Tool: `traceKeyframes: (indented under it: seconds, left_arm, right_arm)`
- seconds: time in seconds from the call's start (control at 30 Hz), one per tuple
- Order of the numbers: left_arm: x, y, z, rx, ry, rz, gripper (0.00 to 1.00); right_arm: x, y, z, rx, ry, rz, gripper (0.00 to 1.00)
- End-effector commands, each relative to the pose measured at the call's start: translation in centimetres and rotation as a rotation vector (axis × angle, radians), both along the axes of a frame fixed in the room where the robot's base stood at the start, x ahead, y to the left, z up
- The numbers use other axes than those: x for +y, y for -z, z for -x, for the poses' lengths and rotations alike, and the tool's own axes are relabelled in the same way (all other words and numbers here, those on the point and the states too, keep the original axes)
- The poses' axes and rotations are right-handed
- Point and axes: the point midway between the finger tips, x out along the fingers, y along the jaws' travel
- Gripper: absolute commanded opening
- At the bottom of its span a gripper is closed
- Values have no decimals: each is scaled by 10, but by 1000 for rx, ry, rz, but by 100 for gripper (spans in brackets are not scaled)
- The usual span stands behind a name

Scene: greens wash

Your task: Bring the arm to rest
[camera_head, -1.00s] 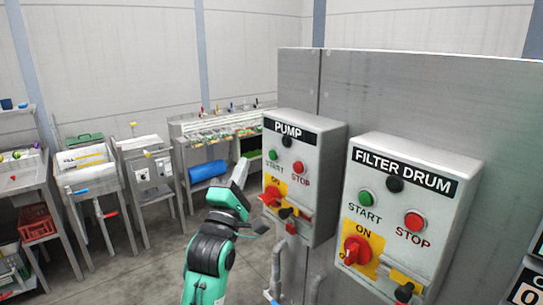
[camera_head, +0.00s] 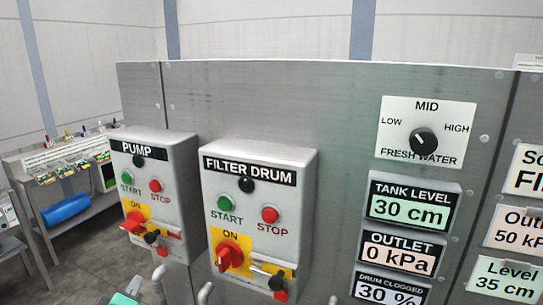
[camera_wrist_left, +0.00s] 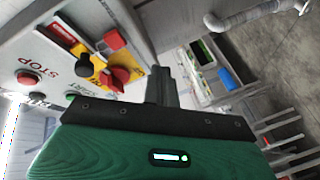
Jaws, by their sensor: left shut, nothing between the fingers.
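My left gripper (camera_wrist_left: 158,85) shows in the left wrist view with its dark fingers together and nothing between them. It is in front of a control box (camera_wrist_left: 25,55) with START and STOP buttons and a red switch handle (camera_wrist_left: 118,78) on a yellow plate. I see no contact with the box; the wrist view does not show its name. My right gripper is not in view.
The FILTER DRUM box (camera_head: 300,190) stands out from the grey metal panel (camera_head: 270,100). A FRESH WATER knob (camera_head: 423,141) and several displays are at the right. Grey pipes run below the boxes. A steel bench (camera_head: 62,160) with a blue roll (camera_head: 66,210) stands left, past open floor.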

Motion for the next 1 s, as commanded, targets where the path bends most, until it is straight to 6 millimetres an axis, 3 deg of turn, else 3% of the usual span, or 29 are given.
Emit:
traceKeyframes:
  seconds: [0.03,0.1,0.2,0.3,0.5,0.67,0.73,1.0]
  left_arm:
    - [-10,34,17,123,32,-95,0]
    - [-22,79,43,295,97,-238,0]
    - [-38,134,89,517,223,-429,0]
    - [-50,173,134,693,363,-580,0]
    - [-68,220,214,932,639,-786,0]
    - [-77,241,275,1068,869,-902,0]
    - [-77,262,263,1068,862,-899,0]
    - [-80,348,246,1090,876,-889,0]
  right_arm:
    - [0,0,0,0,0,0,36]
    - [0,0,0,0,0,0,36]
    - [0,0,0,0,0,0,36]
    - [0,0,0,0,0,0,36]
    - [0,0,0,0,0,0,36]
    - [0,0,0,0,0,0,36]
    - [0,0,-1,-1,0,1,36]
    - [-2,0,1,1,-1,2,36]
